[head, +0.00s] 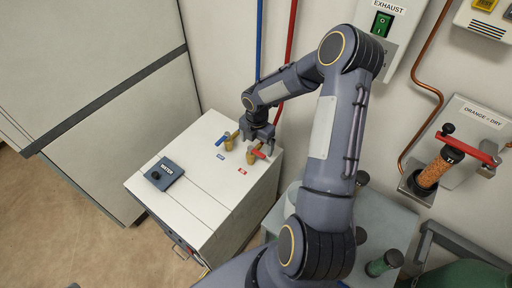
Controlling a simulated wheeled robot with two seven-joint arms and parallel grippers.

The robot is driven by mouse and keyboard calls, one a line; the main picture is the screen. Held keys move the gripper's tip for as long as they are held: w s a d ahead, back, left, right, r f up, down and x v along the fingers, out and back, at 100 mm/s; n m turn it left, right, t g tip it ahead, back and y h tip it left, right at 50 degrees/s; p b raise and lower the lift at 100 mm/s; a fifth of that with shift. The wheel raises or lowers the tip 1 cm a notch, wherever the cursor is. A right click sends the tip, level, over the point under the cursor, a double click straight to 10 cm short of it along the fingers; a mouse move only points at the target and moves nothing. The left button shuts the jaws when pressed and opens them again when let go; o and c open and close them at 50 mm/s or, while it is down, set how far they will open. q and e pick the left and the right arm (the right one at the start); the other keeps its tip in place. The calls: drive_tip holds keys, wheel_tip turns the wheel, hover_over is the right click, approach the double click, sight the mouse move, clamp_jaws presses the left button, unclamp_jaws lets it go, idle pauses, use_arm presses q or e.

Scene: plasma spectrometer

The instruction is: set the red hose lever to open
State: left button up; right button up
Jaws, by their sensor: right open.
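The red hose lever (260,154) sits on a brass valve on top of the white cabinet (205,193), at its back right. The red hose (291,45) runs up the wall behind it. My right gripper (262,142) is over the red lever, very close to it; its jaws are apart. I cannot tell whether a finger touches the lever. The gripper and wrist partly hide the valve. A blue lever (222,139) on a second brass valve stands just left of it. My left gripper is not in view.
A dark blue box with a black knob (155,175) lies on the cabinet's left part. The wall holds a green exhaust switch (382,24) and an orange drying column (432,172).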

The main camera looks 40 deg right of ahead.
drive_tip(key=shift+f, duration=1.4)
drive_tip(key=c, duration=0.9)
drive_tip(key=shift+a, duration=0.1)
drive_tip(key=shift+c, duration=0.2)
drive_tip(key=shift+w+a+f+m+b, duration=0.1)
drive_tip(key=shift+w+a+m+b, duration=0.35)
drive_tip(key=shift+m+b, duration=1.75)
drive_tip(key=shift+w+a+r+m+b, duration=0.1)
drive_tip(key=shift+a+m+b, duration=0.6)
drive_tip(key=shift+m, duration=3.1)
drive_tip(key=shift+w+a+f+m+b, duration=0.1)
drive_tip(key=shift+w+a+m+b, duration=0.35)
drive_tip(key=shift+m+b, duration=1.75)
drive_tip(key=shift+s+a+m+p, duration=0.15)
drive_tip(key=shift+a+m+p, duration=0.05)
drive_tip(key=shift+m+p, duration=0.7)
